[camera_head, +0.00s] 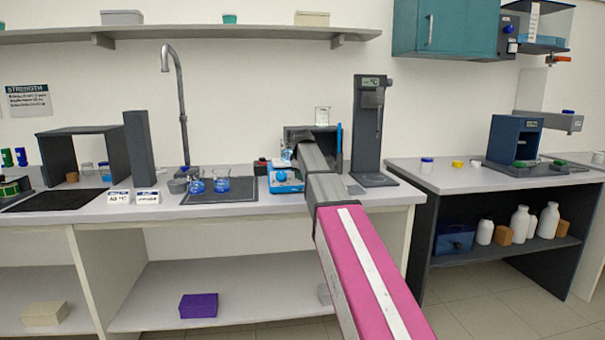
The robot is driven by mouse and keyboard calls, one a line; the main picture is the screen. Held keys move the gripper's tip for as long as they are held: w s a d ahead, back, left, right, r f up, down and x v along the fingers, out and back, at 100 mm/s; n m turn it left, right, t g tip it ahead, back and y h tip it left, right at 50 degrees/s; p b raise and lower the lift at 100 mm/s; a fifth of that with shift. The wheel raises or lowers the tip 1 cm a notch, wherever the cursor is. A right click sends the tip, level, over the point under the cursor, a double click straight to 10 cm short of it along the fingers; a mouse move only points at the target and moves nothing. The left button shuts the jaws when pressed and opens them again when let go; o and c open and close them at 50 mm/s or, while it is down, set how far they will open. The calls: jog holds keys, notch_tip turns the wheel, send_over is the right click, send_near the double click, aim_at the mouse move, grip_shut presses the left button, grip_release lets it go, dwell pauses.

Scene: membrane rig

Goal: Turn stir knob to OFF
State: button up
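A small blue-and-white stirrer unit (286,180) stands on the bench, just left of my arm. Pale round knobs show on its front, but they are too small to tell which is the stir knob or where it points. My pink and grey arm reaches in from the bottom right to the bench. My gripper (302,153) is at its far end, close above and behind the right side of the unit. Its fingers do not show clearly, so I cannot tell whether they are open or touch anything. The arm covers part of the unit's right side.
Blue-filled glassware (222,183) stands on a dark mat left of the unit. A tall dark stand (368,130) is close on the right. A small black-and-red item (260,167) sits beside the unit.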

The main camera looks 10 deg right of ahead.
jog(key=o, duration=0.9)
jog(key=v, duration=1)
jog(key=shift+s+a+r, duration=0.1)
jog(key=shift+s+r, duration=0.15)
jog(key=shift+r, duration=0.05)
jog(key=shift+s, duration=0.1)
